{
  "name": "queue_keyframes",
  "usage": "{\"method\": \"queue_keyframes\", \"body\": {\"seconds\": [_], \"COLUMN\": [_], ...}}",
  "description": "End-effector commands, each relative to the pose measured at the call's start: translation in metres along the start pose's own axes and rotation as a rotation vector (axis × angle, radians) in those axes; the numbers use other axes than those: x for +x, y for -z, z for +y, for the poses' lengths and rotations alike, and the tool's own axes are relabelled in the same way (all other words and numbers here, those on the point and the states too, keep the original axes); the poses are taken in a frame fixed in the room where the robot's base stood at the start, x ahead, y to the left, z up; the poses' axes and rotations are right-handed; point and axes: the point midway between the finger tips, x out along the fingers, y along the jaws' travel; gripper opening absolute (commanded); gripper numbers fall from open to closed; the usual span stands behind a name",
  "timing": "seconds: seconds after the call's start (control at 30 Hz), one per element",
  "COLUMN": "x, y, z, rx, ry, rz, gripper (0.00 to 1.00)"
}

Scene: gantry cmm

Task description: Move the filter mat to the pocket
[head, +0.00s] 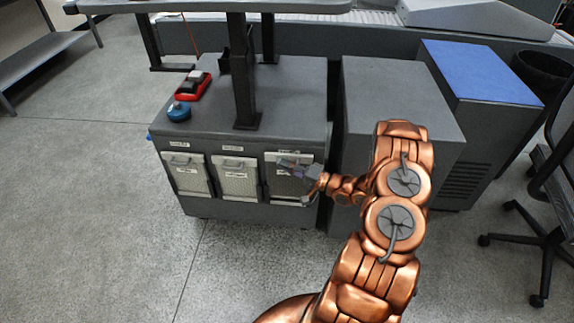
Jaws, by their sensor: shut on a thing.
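The dark grey cabinet has three pockets in a row across its front, each with a small label above it. My gripper (300,170) is at the right-hand pocket (268,191), shut on the upper part of a pale filter mat (288,187). This mat stands roughly upright at that pocket's front. My gripper covers part of its top, and I cannot tell how deep it sits. Another pale mat (239,183) is in the middle pocket and a third (187,175) is in the left pocket. The labels are too small to read.
On the cabinet top (285,95) lie a red-and-black device (193,86) and a blue round object (179,111). A dark post (241,75) rises there. A grey cabinet (400,95) stands close on the right, with a blue-topped unit (480,72) and chair (545,240) beyond. The floor in front is clear.

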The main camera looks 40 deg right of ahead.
Motion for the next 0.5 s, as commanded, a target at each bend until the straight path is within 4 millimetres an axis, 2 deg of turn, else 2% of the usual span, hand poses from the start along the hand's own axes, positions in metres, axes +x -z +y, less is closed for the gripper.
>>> {"method": "queue_keyframes", "body": {"seconds": [0.5], "x": [-0.0005], "y": [-0.0018], "z": [0.0081], "rx": [-0.001], "ry": [0.0], "rz": [0.0], "gripper": [0.0]}}
